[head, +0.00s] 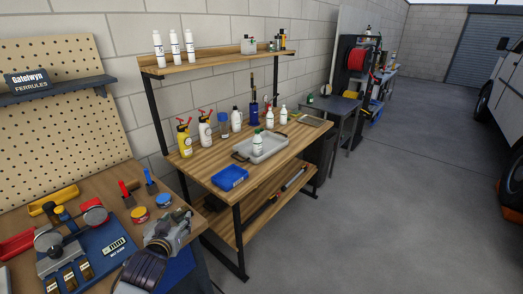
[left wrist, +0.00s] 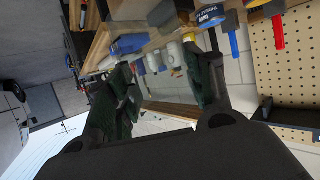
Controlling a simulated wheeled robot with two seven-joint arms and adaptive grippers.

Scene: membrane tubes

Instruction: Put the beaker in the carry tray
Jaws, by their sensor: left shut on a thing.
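The carry tray (head: 273,150) is a shallow grey tray with dark handles on the wooden bench; a white bottle with a green cap (head: 258,145) stands in it. My left gripper (head: 180,219) is low in the head view, above the near bench and left of the tray, well apart from it. Its two dark green fingers also show in the left wrist view (left wrist: 160,88), closed on a pale, see-through thing that looks like the beaker (head: 177,231). The beaker's outline is hard to make out and the fingers partly hide it. My right gripper is not in view.
A dark blue holder (head: 254,116) and small white bottles (head: 270,117) stand behind the tray. A shelf (head: 215,61) hangs above.

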